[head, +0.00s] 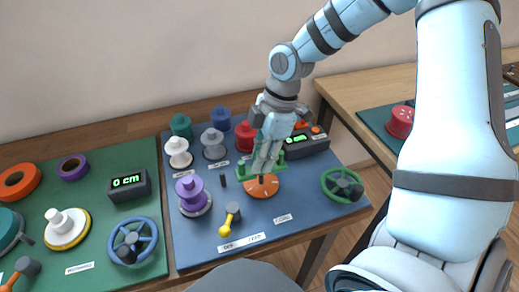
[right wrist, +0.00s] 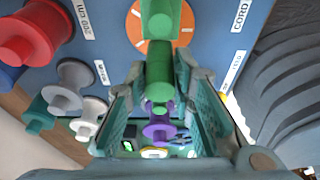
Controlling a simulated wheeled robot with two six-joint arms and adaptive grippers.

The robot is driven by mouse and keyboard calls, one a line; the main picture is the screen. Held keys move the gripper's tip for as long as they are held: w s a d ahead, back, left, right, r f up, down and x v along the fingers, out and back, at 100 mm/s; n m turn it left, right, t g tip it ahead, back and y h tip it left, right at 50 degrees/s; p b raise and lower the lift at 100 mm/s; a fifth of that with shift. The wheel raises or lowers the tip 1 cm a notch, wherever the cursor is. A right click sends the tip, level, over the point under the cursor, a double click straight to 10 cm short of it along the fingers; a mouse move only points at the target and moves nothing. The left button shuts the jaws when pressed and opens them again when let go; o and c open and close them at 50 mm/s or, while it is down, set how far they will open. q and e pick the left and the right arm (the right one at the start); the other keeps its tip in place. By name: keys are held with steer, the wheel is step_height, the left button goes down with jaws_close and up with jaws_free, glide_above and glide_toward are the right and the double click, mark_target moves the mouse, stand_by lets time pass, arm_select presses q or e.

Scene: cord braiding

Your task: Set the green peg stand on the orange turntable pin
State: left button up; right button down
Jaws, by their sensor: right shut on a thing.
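The green peg stand (head: 245,170) is held in my right gripper (head: 264,168), over the orange turntable (head: 262,190) on the blue mat. The gripper's fingers point down and cover part of the stand. A short dark pin shows between the stand and the disc; I cannot tell whether the stand touches it. In the right wrist view, the fingers close on the green stand (right wrist: 159,70), and the orange turntable (right wrist: 135,30) shows partly behind it. My left gripper is not in view.
On the blue mat (head: 215,235), a purple spool (head: 190,190) and a yellow-handled crank (head: 229,220) are left of the turntable, and a green handwheel (head: 342,185) is right. Several spools stand behind. A black display box (head: 305,143) is close behind the gripper.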

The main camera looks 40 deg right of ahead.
steer(key=shift+f, duration=0.1)
steer(key=shift+d+b+x, duration=0.25)
steer(key=shift+b+x, duration=0.75)
steer(key=shift+x, duration=0.05)
steer(key=shift+s+f, duration=0.1)
steer(key=shift+f, duration=0.15)
steer(key=shift+f+b, duration=0.7)
steer(key=shift+b, duration=0.25)
steer(key=c, duration=1.3)
jaws_free()
steer(key=shift+r, duration=0.1)
steer(key=shift+w+a+r+p+v, duration=0.1)
steer(key=shift+a+p+v, duration=0.2)
steer(key=shift+p+v, duration=0.8)
steer(key=shift+w+a+r+p+v, duration=0.1)
steer(key=shift+a+p+v, duration=0.4)
steer(key=shift+v, duration=1)
steer(key=shift+w+a+r+p+v, duration=0.1)
steer(key=shift+w+p+v, duration=0.05)
steer(key=shift+p+v, duration=1.05)
